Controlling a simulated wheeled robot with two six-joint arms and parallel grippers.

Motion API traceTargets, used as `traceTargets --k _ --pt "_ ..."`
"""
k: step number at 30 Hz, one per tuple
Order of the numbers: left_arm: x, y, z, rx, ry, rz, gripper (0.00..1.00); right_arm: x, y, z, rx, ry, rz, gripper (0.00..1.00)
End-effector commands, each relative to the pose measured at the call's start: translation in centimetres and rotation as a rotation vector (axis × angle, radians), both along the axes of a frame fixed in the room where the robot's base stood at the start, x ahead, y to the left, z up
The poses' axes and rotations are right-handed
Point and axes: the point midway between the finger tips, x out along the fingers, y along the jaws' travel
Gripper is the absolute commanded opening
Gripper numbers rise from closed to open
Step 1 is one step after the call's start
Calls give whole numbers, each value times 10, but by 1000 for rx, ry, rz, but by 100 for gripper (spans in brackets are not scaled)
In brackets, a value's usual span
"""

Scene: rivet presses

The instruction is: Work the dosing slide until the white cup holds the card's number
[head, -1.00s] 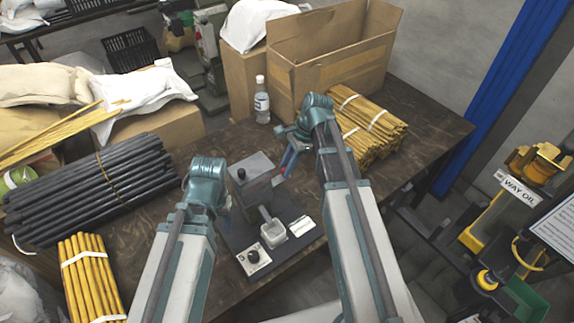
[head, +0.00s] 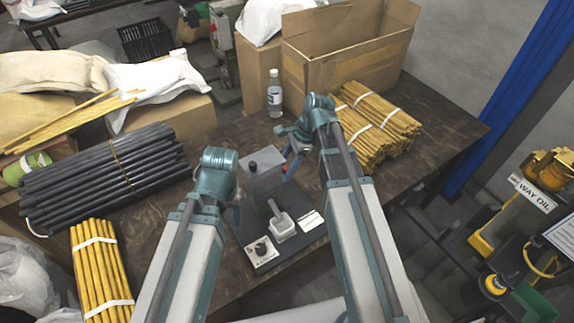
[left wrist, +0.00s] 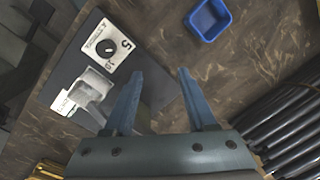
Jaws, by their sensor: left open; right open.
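The dosing device stands on the dark table, with a grey block (head: 266,186) carrying a black knob (head: 252,166). What is inside the cup cannot be made out. A white plate (left wrist: 106,48) with a black dial and the number 5 lies beside it. My left gripper (left wrist: 160,71) is open and empty near the cup, beside the base plate. My right gripper (head: 289,163) is open beside the grey block, partly hidden by my arm.
A small blue tray (left wrist: 208,18) lies on the table. Black rods (left wrist: 292,132) and yellow stick bundles (head: 101,270) lie left, more yellow sticks (head: 375,125) right. A bottle (head: 274,97) and an open cardboard box (head: 345,68) stand behind. A white card (head: 310,222) lies beside the cup.

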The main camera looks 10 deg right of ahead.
Motion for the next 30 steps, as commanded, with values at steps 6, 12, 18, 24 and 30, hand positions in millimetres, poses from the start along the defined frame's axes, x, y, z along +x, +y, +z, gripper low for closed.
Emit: traceTargets --k 6,12,18,24,30 --pt "0 0 6 0 0 0 57 0 -2 6 -1 -1 -1 59" --pt "0 0 23 0 0 0 57 1 -8 23 -1 0 -2 59" --pt "0 0 51 0 0 0 57 2 -19 51 -1 -1 -1 59" --pt "0 0 81 0 0 0 57 3 -31 81 -1 1 -2 59" --pt "0 0 110 0 0 0 57 4 -43 110 0 0 -1 59"
